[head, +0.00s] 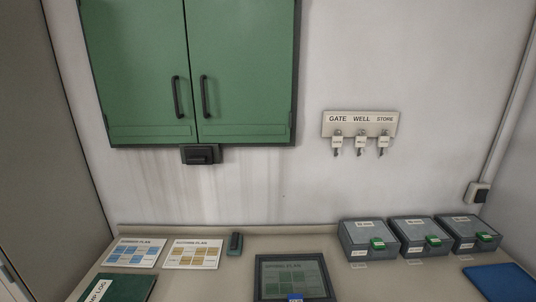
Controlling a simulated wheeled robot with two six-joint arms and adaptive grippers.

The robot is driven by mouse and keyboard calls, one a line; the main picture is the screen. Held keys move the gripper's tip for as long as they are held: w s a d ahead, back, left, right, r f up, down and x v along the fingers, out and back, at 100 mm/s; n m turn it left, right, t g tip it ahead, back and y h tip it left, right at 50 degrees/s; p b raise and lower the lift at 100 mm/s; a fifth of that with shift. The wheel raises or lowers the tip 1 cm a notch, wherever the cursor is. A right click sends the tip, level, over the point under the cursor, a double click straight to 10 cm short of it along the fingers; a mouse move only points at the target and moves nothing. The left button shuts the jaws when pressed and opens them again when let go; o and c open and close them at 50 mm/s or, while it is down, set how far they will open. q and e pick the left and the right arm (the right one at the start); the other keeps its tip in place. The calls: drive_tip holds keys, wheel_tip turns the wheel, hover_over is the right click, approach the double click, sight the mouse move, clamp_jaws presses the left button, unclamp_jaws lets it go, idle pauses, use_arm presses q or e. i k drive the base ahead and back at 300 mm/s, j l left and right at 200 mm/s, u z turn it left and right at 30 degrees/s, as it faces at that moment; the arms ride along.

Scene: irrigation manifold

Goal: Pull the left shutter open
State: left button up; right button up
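The left shutter (133,70) is a green panel on the wall cabinet at the upper left. Its black vertical handle (176,97) sits near its right edge. It looks shut against the right shutter (243,70), which has its own black handle (205,96). A dark latch-like block (201,154) is fixed under the cabinet where the two shutters meet. The top of the cabinet is cut off. Neither of my grippers is in view.
A counter (210,280) runs below, holding two printed plans (136,252), a green log book (120,288), a framed tablet (293,277) and three grey boxes (368,238). A key rack (360,124) hangs at right. The space before the shutters is clear.

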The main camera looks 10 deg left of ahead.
sight(138, 49)
drive_tip(key=u, duration=1.25)
